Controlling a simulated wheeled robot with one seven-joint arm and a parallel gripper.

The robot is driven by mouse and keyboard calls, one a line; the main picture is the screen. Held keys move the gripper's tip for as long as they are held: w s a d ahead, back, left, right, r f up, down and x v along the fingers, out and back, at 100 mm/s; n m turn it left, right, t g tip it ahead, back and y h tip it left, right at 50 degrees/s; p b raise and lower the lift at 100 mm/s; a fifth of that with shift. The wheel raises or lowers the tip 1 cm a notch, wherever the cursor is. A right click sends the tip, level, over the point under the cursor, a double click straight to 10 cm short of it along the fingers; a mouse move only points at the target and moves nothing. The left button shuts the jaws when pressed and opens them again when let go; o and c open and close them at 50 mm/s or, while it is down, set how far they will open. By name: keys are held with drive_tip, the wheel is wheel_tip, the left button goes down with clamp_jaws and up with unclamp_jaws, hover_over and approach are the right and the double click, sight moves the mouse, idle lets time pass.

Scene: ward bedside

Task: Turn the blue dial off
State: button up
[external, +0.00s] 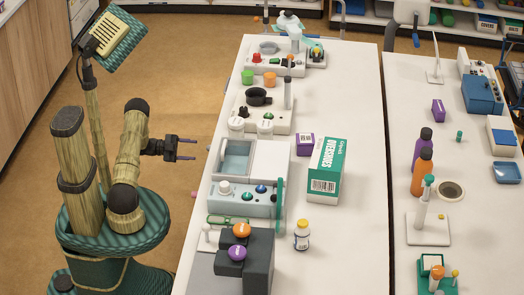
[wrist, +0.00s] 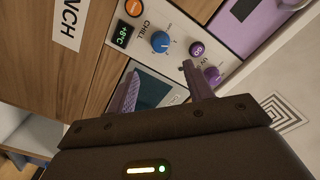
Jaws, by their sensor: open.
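The blue dial (wrist: 160,42) shows in the wrist view on a pale panel marked CHILL, beside a small dark display (wrist: 122,35) that reads about +8°C. Its exact pointer setting is too small to read. My gripper (wrist: 160,71) is open and empty. Its two fingers point toward the panel, apart from each other, with the dial beyond the gap between their tips. In the external view my gripper (external: 190,149) is left of the long white table's edge. I cannot make out the CHILL panel for certain there.
A purple GO button (wrist: 197,48), a purple UV knob (wrist: 212,74) and an orange button (wrist: 134,8) are near the dial. The white table (external: 345,90) carries several devices, a teal-white box (external: 326,165) and a small bottle (external: 302,238).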

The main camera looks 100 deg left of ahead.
drive_tip(key=w+b, duration=0.1)
drive_tip(key=w, duration=1.1)
drive_tip(key=c, duration=1)
drive_tip(key=shift+r+n, duration=0.1)
drive_tip(key=shift+n, duration=0.3)
drive_tip(key=n+p, duration=0.6)
drive_tip(key=n, duration=0.5)
drive_tip(key=shift+p, duration=0.4)
